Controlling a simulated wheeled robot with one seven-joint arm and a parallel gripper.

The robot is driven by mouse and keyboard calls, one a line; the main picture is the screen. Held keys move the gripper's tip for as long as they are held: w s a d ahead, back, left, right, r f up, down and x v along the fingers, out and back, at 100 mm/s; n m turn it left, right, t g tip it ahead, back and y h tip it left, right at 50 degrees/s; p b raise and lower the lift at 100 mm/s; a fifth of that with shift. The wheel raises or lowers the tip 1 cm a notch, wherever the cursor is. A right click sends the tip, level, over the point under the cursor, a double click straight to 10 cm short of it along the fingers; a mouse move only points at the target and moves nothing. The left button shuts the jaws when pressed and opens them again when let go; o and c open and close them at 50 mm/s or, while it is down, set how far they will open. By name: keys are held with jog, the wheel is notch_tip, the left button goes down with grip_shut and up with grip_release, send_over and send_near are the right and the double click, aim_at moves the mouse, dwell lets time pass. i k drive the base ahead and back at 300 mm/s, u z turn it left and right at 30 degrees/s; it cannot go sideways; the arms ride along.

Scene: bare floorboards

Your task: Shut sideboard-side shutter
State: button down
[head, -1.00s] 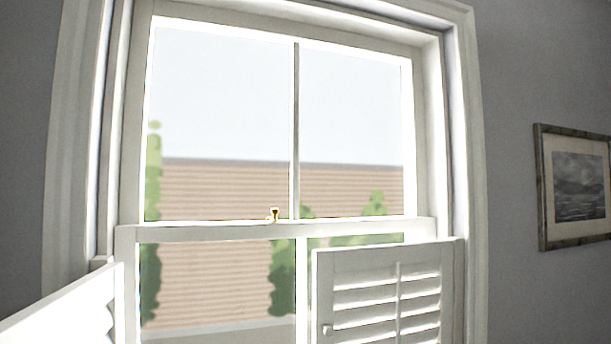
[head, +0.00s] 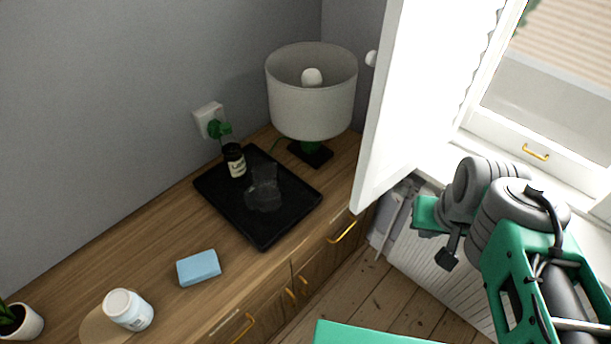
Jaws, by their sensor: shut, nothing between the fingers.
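The sideboard-side shutter (head: 415,95) is a white panel with a scalloped-looking right edge, swung open at the left of the window. It stands out over the right end of the sideboard (head: 232,243). Its round white knob (head: 371,58) shows at its left edge, close to the lamp. My gripper (head: 447,252) is a small dark end below the grey wrist, right of the shutter's lower corner. It is shut and empty, apart from the shutter. The shutter's hinge side is partly out of view.
A lamp (head: 310,92) stands beside the shutter. A black tray (head: 225,196) holds a dark bottle (head: 234,160) and a clear glass object (head: 264,188). A blue block (head: 198,268) and a white jar (head: 128,309) lie nearer. A radiator (head: 425,265) is under the window.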

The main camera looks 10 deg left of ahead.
aim_at(430, 59)
jog(key=u, duration=0.75)
jog(key=k, duration=1)
jog(key=u, duration=0.85)
jog(key=i, duration=1.1)
jog(key=u, duration=0.65)
